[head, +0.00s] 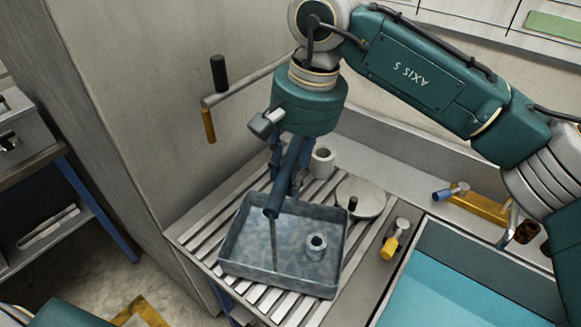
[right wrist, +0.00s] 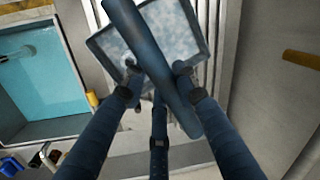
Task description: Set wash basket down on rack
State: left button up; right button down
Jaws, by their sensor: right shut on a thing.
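The wash basket (head: 232,245) is a shallow blue-grey tray with a mottled floor and a small grey ring-like part inside. It is over the slatted rack (head: 190,233) and looks level. I cannot tell whether its underside touches the slats. A thick blue bar (head: 287,180) rises above the basket, with a thin rod below it. My right gripper (head: 284,172) is above the basket, its fingers shut around this bar. In the right wrist view the bar (right wrist: 150,55) crosses between the fingers, with the basket (right wrist: 104,45) behind it. My left gripper is not in view.
A white cup-like cylinder (head: 322,162) and a round lid with a black knob (head: 362,198) stand behind the basket. A yellow-handled valve (head: 390,246) and a teal basin (head: 465,285) lie to the right. A wall pipe (head: 245,83) juts out at upper left.

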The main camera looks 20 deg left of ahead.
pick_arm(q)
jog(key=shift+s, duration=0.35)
pick_arm(e)
jog(key=shift+f, duration=0.1)
jog(key=shift+f, duration=0.2)
jog(key=c, duration=1.3)
grip_release()
jog(key=shift+c, duration=0.2)
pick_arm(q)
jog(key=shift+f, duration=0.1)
pick_arm(e)
jog(key=shift+r, duration=0.15)
pick_arm(q)
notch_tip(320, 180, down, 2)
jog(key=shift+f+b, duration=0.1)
jog(key=shift+b, duration=1.1)
pick_arm(e)
notch_tip(320, 180, up, 12)
jog(key=d, duration=0.2)
